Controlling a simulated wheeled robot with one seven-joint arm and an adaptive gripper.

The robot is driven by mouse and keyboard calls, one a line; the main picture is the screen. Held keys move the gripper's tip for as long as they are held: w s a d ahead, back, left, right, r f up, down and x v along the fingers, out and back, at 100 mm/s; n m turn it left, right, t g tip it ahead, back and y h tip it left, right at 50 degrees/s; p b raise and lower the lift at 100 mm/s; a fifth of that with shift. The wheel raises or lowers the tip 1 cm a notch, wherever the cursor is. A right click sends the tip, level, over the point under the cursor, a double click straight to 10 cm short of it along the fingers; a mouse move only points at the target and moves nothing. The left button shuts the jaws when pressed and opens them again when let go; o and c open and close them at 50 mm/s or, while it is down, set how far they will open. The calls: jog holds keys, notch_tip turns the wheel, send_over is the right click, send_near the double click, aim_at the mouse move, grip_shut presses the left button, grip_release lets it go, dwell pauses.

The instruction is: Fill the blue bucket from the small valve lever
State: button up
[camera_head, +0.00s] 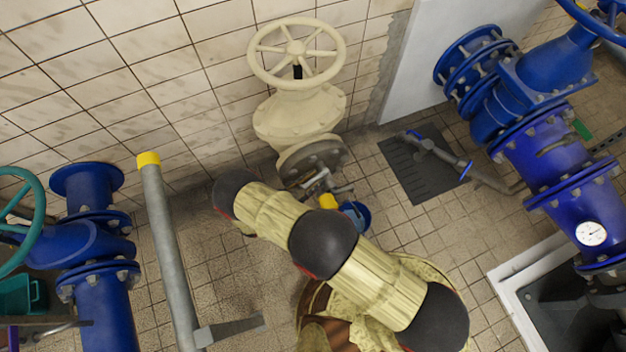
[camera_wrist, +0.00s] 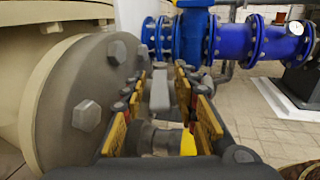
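My gripper (camera_wrist: 160,85) is open in the wrist view, with yellow-padded fingers to either side of a pale grey lever (camera_wrist: 160,92). I cannot tell whether either finger touches the lever. A yellow part (camera_wrist: 188,142) shows below, between the fingers. In the head view, my gripper (camera_head: 318,186) is small and partly hidden by my arm, beside the flange under the large cream valve. The blue bucket (camera_head: 357,214) stands just right of it, partly hidden behind my arm. Its inside cannot be made out.
The cream valve with handwheel (camera_head: 296,50) stands against the tiled wall; its bolted flange (camera_wrist: 85,95) is close on the left of my gripper. Large blue pipes (camera_head: 545,140) stand at right. A grey post (camera_head: 170,250) with yellow cap is at left. A dark floor grate (camera_head: 425,165) lies right.

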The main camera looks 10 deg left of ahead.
jog(key=c, duration=0.6)
grip_shut()
